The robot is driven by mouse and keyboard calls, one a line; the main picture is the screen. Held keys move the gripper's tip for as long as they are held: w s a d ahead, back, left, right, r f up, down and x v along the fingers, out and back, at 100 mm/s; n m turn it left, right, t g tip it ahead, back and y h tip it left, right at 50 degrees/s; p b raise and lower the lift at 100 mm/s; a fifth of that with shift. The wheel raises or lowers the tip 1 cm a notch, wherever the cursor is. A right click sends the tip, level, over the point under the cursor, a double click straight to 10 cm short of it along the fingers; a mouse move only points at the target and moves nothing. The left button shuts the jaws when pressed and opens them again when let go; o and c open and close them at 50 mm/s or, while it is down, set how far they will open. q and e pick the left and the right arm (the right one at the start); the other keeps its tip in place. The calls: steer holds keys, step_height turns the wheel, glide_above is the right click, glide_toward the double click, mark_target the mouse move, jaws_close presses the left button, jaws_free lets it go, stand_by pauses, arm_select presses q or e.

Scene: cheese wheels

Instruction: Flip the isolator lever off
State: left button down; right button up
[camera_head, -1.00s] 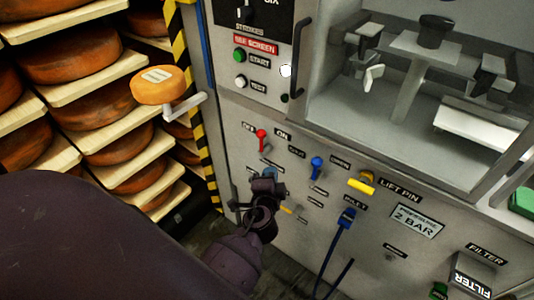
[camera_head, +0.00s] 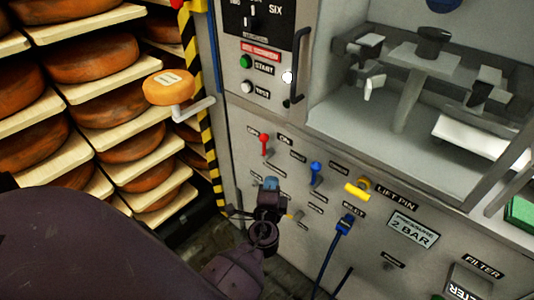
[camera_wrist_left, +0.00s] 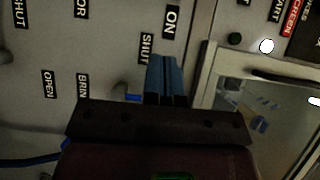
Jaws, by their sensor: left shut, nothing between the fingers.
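The red lever (camera_head: 264,143) on the grey machine panel has its red knob up, between a label at its left that looks like OFF and the ON label (camera_head: 285,140). I take it for the isolator lever. My left gripper (camera_head: 271,184) is just below it in the head view, fingers shut and empty, with a visible gap to the lever. In the left wrist view the blue fingers (camera_wrist_left: 166,80) point at the panel below the ON label (camera_wrist_left: 171,20). The red lever does not show there. My right gripper is not in view.
To the right are a blue lever (camera_head: 315,173), a yellow lift-pin handle (camera_head: 357,190) and a blue connector with hose (camera_head: 345,223). A dark bar handle (camera_head: 299,65) stands out above.

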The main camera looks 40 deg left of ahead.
arm_select(q)
steer(key=shift+w, duration=0.15)
steer(key=p, duration=0.1)
glide_toward(267, 152)
steer(key=w+d+r, duration=0.2)
steer(key=w+r, duration=0.1)
steer(key=r, duration=0.1)
steer(key=a, duration=0.1)
steer(key=w+a, duration=0.2)
steer(key=a, duration=0.1)
steer(key=shift+a+r, duration=0.1)
steer(key=shift+a, duration=0.05)
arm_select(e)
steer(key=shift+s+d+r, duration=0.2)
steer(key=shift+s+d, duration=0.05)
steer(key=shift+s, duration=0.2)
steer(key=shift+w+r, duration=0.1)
